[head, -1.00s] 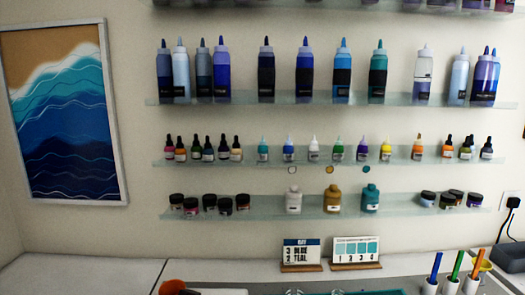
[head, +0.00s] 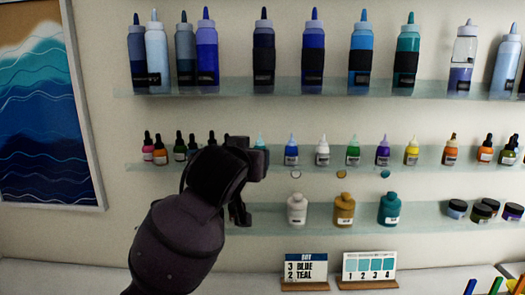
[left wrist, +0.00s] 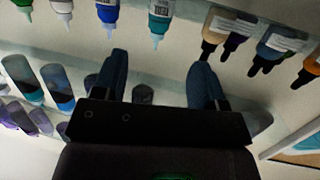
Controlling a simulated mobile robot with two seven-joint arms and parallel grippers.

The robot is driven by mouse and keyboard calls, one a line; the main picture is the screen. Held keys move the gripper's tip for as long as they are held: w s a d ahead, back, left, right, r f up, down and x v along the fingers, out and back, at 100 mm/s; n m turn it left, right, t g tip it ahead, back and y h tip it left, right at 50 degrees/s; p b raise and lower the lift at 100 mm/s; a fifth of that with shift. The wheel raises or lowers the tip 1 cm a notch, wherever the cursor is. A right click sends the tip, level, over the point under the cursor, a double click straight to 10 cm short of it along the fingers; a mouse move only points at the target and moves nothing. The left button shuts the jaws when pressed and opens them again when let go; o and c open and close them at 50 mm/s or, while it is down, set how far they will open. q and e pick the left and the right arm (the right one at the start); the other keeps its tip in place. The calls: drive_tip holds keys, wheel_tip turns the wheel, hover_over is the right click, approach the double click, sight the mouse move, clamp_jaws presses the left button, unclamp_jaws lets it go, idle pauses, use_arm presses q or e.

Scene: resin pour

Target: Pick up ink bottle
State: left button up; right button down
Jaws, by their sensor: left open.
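Several small ink bottles with pointed caps stand in a row on the middle glass shelf (head: 440,157), among them a blue bottle (head: 291,151), a white bottle (head: 322,152) and a green bottle (head: 353,151). My left gripper (head: 243,190) is raised in front of this shelf and hides part of the row; a teal bottle (head: 260,143) shows just past it. In the left wrist view, upside down, my open left gripper (left wrist: 160,60) has empty space between its fingers. The teal bottle (left wrist: 160,22) appears beyond the fingertips, with the blue bottle (left wrist: 108,14) beside it. My right gripper is out of view.
Tall squeeze bottles fill the upper shelf (head: 430,84). The lower shelf (head: 425,212) holds jars and a white, an ochre and a teal bottle (head: 390,210).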

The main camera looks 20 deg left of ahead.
use_arm(q)
drive_tip(key=p+x, duration=0.2)
drive_tip(key=x, duration=0.8)
drive_tip(key=shift+s+d+f, duration=0.1)
drive_tip(key=shift+f, duration=0.05)
drive_tip(key=c, duration=1)
